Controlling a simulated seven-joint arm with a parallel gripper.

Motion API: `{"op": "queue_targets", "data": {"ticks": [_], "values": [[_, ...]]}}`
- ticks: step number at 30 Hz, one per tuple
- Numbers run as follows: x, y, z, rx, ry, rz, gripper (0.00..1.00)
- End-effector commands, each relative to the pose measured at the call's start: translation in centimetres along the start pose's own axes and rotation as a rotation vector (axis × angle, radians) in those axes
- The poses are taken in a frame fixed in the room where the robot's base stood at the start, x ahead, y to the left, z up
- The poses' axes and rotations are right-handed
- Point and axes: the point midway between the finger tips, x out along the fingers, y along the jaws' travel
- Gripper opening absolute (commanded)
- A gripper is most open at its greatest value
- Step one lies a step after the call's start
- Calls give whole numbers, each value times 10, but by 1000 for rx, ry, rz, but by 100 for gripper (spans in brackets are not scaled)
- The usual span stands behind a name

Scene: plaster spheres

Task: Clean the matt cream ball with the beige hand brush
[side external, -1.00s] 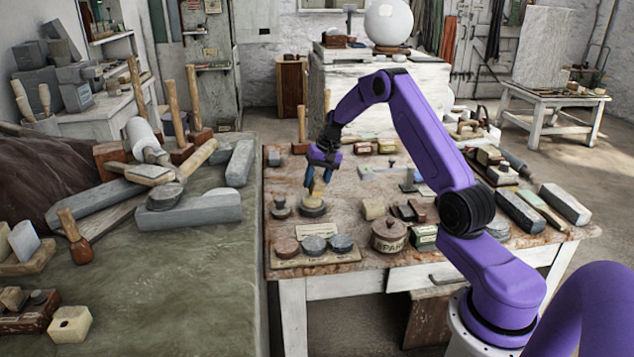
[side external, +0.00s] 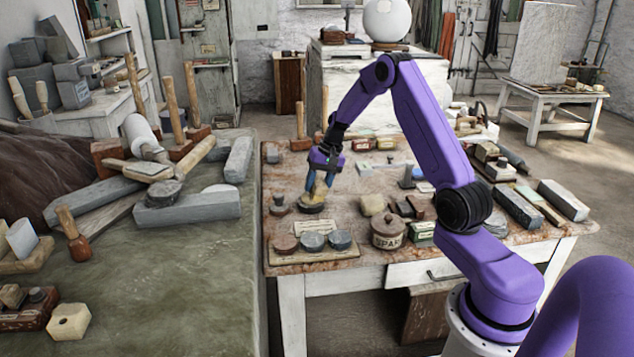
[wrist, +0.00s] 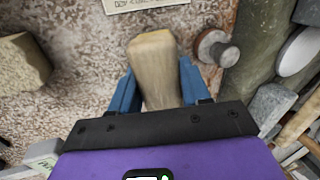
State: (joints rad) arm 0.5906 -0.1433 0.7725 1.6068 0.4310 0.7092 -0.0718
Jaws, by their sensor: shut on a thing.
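The beige hand brush (wrist: 154,72) shows in the wrist view as a pale, blocky handle between my two blue fingers. The matt cream ball (side external: 388,19) is large and pale. It sits on a dark ring on top of the white block at the back, far from my gripper. It is not in the wrist view.
The workbench (side external: 290,257) is crowded. A lidded jar (side external: 388,231) and several round pads on a board (side external: 312,242) stand in front of my gripper. A small dark knobbed tool (side external: 279,206) is close on the left. Stone blocks and mallets fill the left bench.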

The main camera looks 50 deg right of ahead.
Motion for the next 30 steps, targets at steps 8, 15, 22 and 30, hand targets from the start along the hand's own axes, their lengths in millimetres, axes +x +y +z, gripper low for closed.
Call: {"op": "queue_targets", "data": {"ticks": [8, 15, 22, 30], "values": [[0, 0, 2, -1, -2, 0, 15], [-5, 0, -8, 1, 0, -1, 15], [-13, 0, -20, 0, 0, 0, 15], [-14, 0, -21, 0, -1, 0, 15]]}}
